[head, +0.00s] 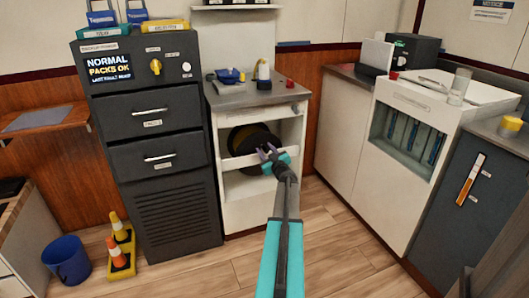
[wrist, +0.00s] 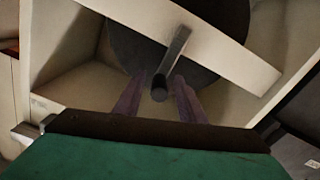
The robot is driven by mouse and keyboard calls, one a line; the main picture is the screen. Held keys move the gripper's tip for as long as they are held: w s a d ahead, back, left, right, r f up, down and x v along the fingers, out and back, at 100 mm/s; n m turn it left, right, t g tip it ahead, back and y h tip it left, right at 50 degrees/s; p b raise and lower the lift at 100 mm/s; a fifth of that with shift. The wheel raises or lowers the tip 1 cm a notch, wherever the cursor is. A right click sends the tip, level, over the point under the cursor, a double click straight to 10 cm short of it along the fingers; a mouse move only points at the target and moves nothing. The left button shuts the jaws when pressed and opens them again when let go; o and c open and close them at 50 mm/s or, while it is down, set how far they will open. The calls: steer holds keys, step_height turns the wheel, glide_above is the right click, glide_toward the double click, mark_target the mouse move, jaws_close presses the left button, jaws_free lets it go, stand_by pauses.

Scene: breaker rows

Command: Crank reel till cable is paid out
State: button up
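The reel (head: 250,140) is a dark round drum inside the white cabinet, partly hidden by a white crossbar and by my gripper. In the wrist view the dark reel (wrist: 130,40) sits behind the pale crossbar. A grey crank arm (wrist: 174,50) slants down across the bar to a dark round handle (wrist: 160,88). My gripper (head: 266,151) is in front of the cabinet. Its two purple fingers (wrist: 158,98) are apart, one on each side of the handle, with gaps showing. I cannot make out any paid-out cable.
The white cabinet (head: 229,196) has blue items and a red knob (head: 290,83) on top. A dark panel unit (head: 170,203) stands left of it, a white bench (head: 345,130) right. Orange-yellow cones (head: 120,245) and a blue bucket (head: 67,262) are at the left. The floor in front is clear.

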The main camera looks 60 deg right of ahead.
jaws_close()
steer(key=shift+a, duration=0.25)
steer(key=shift+d, duration=0.25)
